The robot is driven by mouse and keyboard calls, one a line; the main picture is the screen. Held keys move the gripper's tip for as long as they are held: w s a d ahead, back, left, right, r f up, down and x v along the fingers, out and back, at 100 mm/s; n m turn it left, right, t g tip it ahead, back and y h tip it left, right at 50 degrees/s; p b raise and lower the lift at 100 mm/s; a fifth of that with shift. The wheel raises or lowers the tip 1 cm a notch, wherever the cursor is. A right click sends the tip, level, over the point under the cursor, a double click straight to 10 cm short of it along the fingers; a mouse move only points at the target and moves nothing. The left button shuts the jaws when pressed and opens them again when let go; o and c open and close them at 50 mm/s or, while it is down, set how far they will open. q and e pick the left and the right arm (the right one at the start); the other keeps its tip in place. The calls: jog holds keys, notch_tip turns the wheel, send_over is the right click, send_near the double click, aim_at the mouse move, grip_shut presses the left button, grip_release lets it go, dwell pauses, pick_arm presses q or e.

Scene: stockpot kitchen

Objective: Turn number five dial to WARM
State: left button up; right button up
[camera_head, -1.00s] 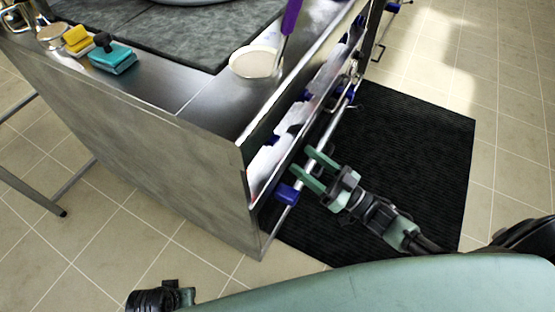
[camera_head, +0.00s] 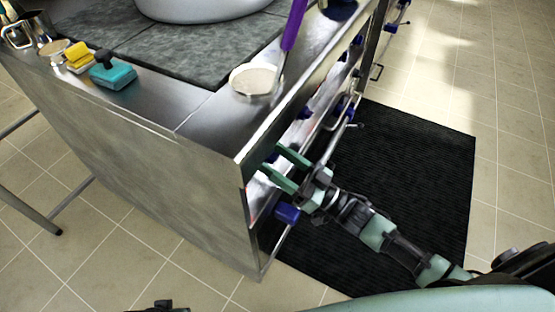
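Blue dials line the steel front panel of the range. The nearest blue dial (camera_head: 287,212) is just below my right gripper (camera_head: 279,168), and another blue dial (camera_head: 341,104) is farther along. I cannot read numbers or the WARM mark, so I cannot tell which dial is number five. My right gripper has its two green fingers apart, with their tips at the panel's near end. Their tips are close to the panel, and whether they touch anything there is unclear. My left gripper's fingers are not in view; only a dark part of mine shows at the bottom edge.
A steel rail runs along the front. On the counter are a white dish (camera_head: 254,81) with a purple-handled utensil (camera_head: 292,28), a teal sponge (camera_head: 112,73), a yellow sponge (camera_head: 79,56) and a large grey pot (camera_head: 200,10). A black mat (camera_head: 420,180) covers the floor before the range.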

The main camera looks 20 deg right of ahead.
grip_shut()
